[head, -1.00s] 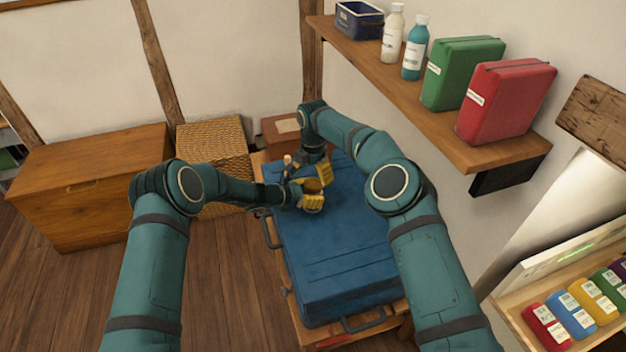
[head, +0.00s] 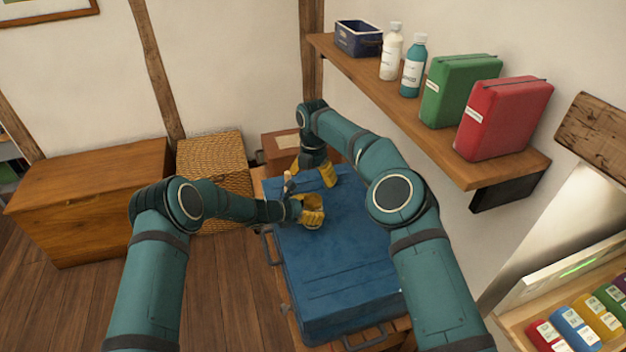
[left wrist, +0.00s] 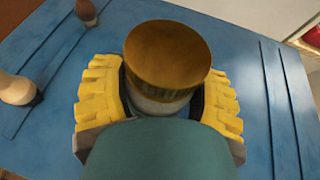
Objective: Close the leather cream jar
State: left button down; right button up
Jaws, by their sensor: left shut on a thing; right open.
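The leather cream jar (left wrist: 160,104) is between the yellow fingers of my left gripper (head: 311,211), which is shut on it just above the blue case. In the left wrist view its brown lid (left wrist: 167,50) sits on top, over the pale body. I cannot tell whether the lid is screwed tight. My own gripper hides the jar's lower part. My right gripper (head: 328,174) is open beyond the left one, low over the far part of the case, apart from the jar and with nothing seen in it.
The blue case (head: 345,265) fills the stand's top. Small items with a pale knob (left wrist: 17,90) and a brown tip (left wrist: 86,10) stand near the jar. A wall shelf (head: 400,100) with bottles and boxes overhangs at the right. A wicker basket (head: 213,165) and wooden chest (head: 85,200) stand left.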

aim_at(313, 199)
jog(key=shift+f, duration=0.1)
jog(key=shift+f, duration=3.95)
pick_arm(q)
jog(key=shift+r, duration=0.1)
pick_arm(e)
jog(key=c, duration=1.3)
jog(key=m, duration=0.3)
